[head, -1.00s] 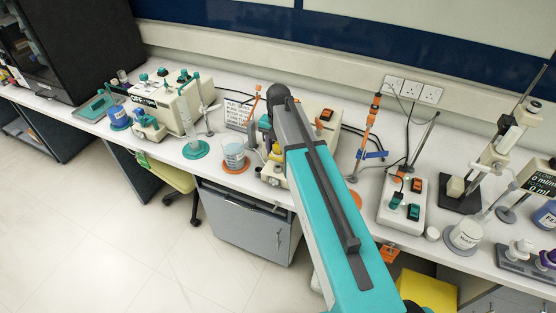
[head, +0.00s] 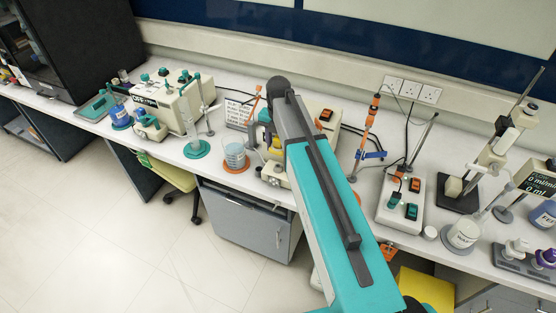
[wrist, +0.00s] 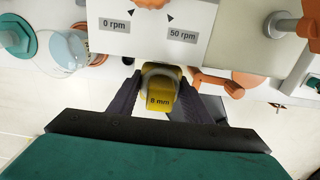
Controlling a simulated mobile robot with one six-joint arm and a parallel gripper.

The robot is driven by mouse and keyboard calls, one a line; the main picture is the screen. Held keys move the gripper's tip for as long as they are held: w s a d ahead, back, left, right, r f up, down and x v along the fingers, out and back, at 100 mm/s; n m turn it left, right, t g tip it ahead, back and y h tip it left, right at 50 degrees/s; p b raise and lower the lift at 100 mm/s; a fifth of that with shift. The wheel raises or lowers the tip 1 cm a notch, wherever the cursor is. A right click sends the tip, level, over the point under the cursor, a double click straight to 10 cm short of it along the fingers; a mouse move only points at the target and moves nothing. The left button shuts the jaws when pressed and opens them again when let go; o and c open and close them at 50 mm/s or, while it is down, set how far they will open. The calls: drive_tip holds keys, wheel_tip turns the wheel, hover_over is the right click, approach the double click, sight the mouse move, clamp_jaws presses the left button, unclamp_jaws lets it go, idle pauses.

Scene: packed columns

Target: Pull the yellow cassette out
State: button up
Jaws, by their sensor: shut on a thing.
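The yellow cassette (wrist: 160,101), marked "8 mm", is in the middle of the wrist view, at the lower edge of a white pump front (wrist: 138,45). My gripper (wrist: 159,88) has its dark fingers on both sides of the cassette and is shut on it. A grey curved piece lies over the cassette's upper part. In the head view a bit of yellow (head: 275,154) shows beside my arm, which hides most of the pump. I cannot tell how far the cassette sits in the pump.
A beaker on an orange disc (head: 235,156) stands left of the pump. An orange lever (wrist: 215,82) is close to the right finger. A stand with orange clamps (head: 373,110) and a switch box (head: 402,198) are to the right.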

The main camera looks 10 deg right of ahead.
drive_tip(key=shift+r+p, duration=0.65)
drive_tip(key=shift+r, duration=0.6)
drive_tip(key=shift+s, duration=0.1)
